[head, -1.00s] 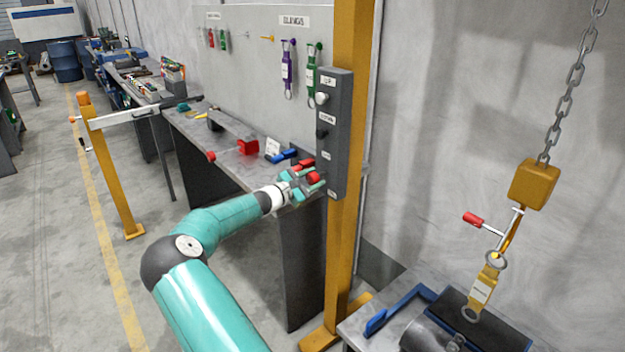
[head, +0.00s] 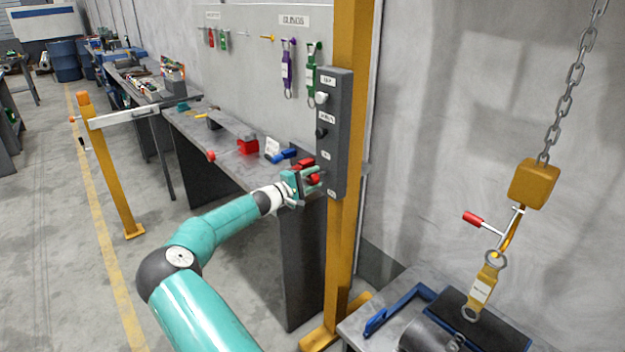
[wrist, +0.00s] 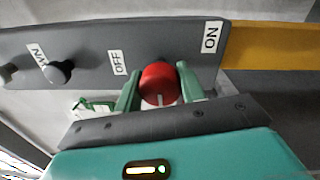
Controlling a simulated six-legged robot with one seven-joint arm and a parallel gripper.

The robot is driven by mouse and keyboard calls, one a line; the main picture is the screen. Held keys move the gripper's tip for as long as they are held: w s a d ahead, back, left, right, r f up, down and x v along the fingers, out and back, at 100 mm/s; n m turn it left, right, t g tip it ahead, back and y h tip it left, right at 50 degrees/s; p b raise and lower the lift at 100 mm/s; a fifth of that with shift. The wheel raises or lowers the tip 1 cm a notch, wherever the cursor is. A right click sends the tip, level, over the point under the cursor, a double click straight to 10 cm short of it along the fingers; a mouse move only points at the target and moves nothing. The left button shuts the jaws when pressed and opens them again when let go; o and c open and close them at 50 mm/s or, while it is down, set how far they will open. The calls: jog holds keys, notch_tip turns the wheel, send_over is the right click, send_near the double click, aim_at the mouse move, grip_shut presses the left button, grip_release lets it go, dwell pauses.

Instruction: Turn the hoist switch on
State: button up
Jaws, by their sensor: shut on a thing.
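The hoist switch is a red round knob (wrist: 158,80) on a grey control box (head: 335,125) fixed to a yellow post. In the wrist view it sits between an OFF label (wrist: 118,62) on the left and an ON label (wrist: 211,37) on the right. A short pale mark on the knob faces the bottom of that picture. My gripper (wrist: 160,88) has one finger on each side of the knob and is shut on it. In the head view my gripper (head: 313,180) is at the lower part of the box and partly hides the knob.
A white button (head: 321,98) and a dark button (head: 321,133) sit higher on the box. A workbench (head: 215,150) with tools stands behind my arm. A hoist block (head: 533,184) hangs on a chain at the right, above a table (head: 350,328).

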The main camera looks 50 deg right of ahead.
jog(key=shift+m, duration=0.4)
jog(key=o, duration=1)
jog(key=shift+c, duration=0.2)
jog(key=shift+a, duration=0.1)
jog(key=v, duration=1.3)
jog(key=shift+a, duration=0.35)
jog(key=shift+s, duration=0.1)
